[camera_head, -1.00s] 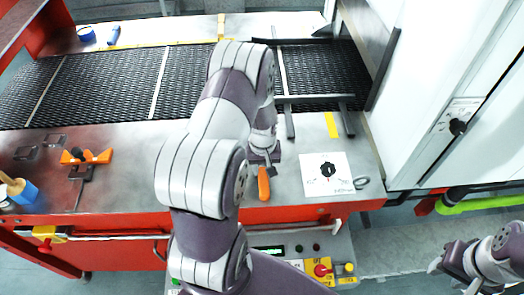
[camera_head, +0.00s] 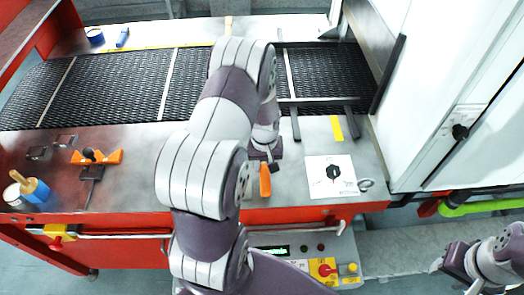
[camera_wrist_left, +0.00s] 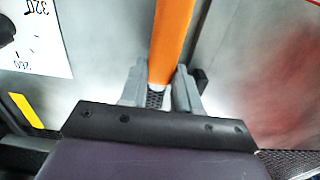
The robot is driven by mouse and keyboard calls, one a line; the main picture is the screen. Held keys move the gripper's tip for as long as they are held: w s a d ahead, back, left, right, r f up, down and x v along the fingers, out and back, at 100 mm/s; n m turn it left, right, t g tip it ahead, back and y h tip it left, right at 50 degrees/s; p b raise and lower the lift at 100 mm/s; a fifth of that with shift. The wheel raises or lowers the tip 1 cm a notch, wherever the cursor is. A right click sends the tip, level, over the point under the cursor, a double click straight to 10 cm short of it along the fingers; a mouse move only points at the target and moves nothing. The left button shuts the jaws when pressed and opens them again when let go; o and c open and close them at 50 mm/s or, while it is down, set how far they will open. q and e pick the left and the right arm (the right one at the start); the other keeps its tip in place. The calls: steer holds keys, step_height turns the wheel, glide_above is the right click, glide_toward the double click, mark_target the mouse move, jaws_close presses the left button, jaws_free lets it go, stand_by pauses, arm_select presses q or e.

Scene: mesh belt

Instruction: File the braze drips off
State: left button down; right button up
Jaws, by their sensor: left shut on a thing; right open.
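My left gripper (camera_head: 265,163) is at the steel bench near its front edge, with much of it hidden behind my own arm. It is shut on an orange-handled tool (camera_head: 265,180). In the left wrist view the orange handle (camera_wrist_left: 171,45) stands between the two grey fingers (camera_wrist_left: 160,88). The tool's working end is not clear. My right gripper (camera_head: 458,262) is open and empty at the lower right, off the bench. The black mesh belt (camera_head: 120,84) runs behind the bench top. Braze drips are too small to make out.
A white printed sheet (camera_head: 318,183) and a grey ring (camera_head: 365,185) lie right of the tool. An orange clamp-like fixture (camera_head: 108,157) and a blue pot with a brush (camera_head: 40,196) are at left. Dark bars (camera_head: 296,127) lie at the belt's near edge.

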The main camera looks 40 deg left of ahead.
arm_select(q)
step_height(320, 180, up, 4)
steer(key=shift+s+a+f+p, duration=0.1)
steer(key=shift+a+f+p, duration=0.05)
steer(key=shift+p, duration=1.05)
steer(key=shift+r+p, duration=0.45)
steer(key=shift+r, duration=0.15)
